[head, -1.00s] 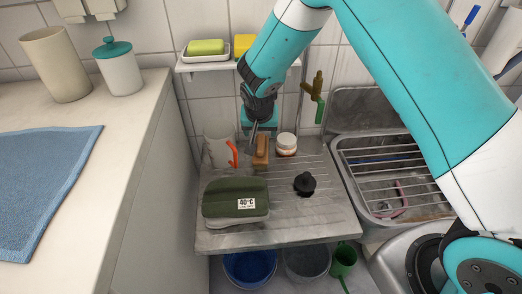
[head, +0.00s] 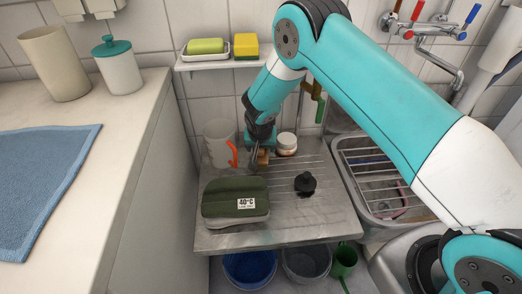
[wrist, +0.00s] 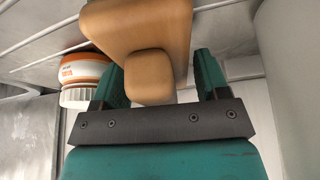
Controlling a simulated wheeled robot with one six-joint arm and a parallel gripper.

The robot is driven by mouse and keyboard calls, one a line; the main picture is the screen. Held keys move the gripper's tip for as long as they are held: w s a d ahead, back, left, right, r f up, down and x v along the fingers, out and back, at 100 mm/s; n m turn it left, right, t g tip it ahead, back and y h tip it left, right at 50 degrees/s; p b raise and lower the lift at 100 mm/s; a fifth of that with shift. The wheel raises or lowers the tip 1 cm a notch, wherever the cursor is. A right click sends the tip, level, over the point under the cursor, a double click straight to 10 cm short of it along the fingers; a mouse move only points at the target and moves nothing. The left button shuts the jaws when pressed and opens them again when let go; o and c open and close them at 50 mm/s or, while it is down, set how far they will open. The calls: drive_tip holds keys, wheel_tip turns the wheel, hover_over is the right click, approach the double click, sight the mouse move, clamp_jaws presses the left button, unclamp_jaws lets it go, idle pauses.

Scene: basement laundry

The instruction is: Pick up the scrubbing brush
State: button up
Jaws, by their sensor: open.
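The scrubbing brush (wrist: 140,27) has a tan wooden body with a rounded knob-like grip (wrist: 149,78). In the wrist view my gripper (wrist: 160,78) is open, with one green finger on each side of the grip and gaps visible beside it. In the head view my gripper (head: 260,146) is low over the back of the draining board, and the brush (head: 263,157) is mostly hidden beneath it. The brush's bristles cannot be seen.
A clear jug (head: 216,142) with an orange handle stands close left of the brush, and a small white jar (head: 286,143) close right. A green pouch (head: 235,201) and a black plug-like object (head: 305,184) lie in front on the draining board (head: 290,232). A shelf is above.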

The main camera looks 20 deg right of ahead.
drive_tip(key=c, duration=0.7)
drive_tip(key=shift+c, duration=0.2)
drive_tip(key=shift+r, duration=0.1)
drive_tip(key=shift+s+r, duration=0.15)
drive_tip(key=shift+s, duration=0.05)
drive_tip(key=s+d+r, duration=0.1)
drive_tip(key=s+r, duration=0.2)
drive_tip(key=s, duration=0.3)
drive_tip(key=s+d+r, duration=0.1)
drive_tip(key=s+r, duration=0.3)
drive_tip(key=s, duration=0.3)
drive_tip(key=shift+s+d+r+p, duration=0.2)
drive_tip(key=shift+d+r+p, duration=0.1)
drive_tip(key=shift+d+p, duration=0.1)
